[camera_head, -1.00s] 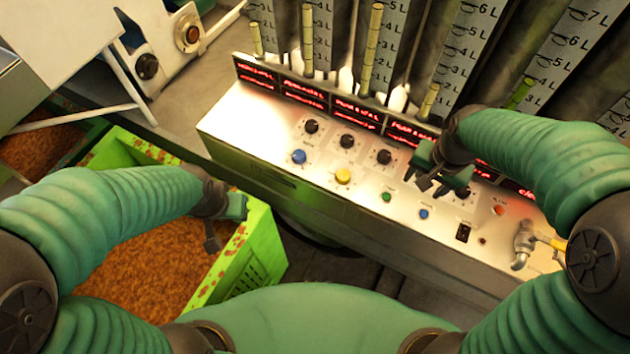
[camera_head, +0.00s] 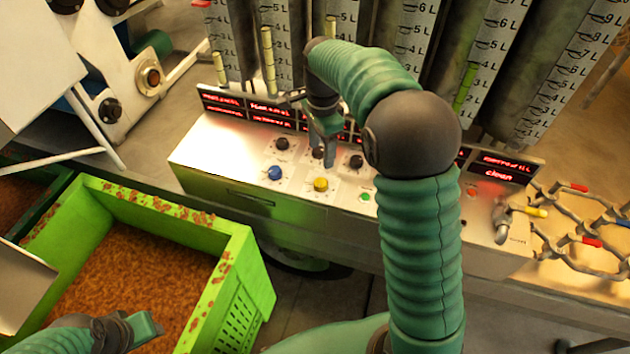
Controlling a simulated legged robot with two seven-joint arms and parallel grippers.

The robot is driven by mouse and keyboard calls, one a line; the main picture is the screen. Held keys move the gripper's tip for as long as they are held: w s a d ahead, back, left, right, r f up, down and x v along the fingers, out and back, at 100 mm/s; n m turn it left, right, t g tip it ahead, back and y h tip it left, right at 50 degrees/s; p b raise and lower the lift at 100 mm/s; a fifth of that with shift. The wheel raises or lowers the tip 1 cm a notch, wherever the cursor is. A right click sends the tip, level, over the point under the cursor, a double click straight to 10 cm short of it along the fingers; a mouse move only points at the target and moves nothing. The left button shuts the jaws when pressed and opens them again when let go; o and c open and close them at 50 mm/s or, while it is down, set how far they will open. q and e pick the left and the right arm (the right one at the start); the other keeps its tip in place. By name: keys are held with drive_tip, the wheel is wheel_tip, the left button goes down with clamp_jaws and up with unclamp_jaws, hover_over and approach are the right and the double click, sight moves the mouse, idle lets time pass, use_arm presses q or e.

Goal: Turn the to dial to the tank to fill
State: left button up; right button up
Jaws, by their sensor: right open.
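The control panel (camera_head: 225,160) has black dials in a row: a left one (camera_head: 282,143), a middle one (camera_head: 317,152) partly behind my right gripper, and a right one (camera_head: 356,162). Their labels are too small to read, so I cannot tell which is the "to" dial. My right gripper (camera_head: 322,157) is open and points down at the middle dial; I cannot tell if it touches it.
A blue knob (camera_head: 275,172), a yellow knob (camera_head: 320,184) and a green button (camera_head: 366,197) sit in front of the dials. Red displays (camera_head: 500,172) and graduated tanks (camera_head: 490,50) stand behind. A tap (camera_head: 503,222) is at the right, a green crate (camera_head: 225,285) at the left.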

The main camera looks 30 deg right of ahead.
sight(321, 182)
wheel_tip(321, 182, down, 12)
drive_tip(key=shift+s+a+r+b, duration=0.1)
drive_tip(key=shift+a+b, duration=0.05)
drive_tip(key=shift+b, duration=0.15)
drive_tip(key=shift+d, duration=0.2)
drive_tip(key=shift+c, duration=1.2)
drive_tip(key=shift+a, duration=0.1)
clamp_jaws()
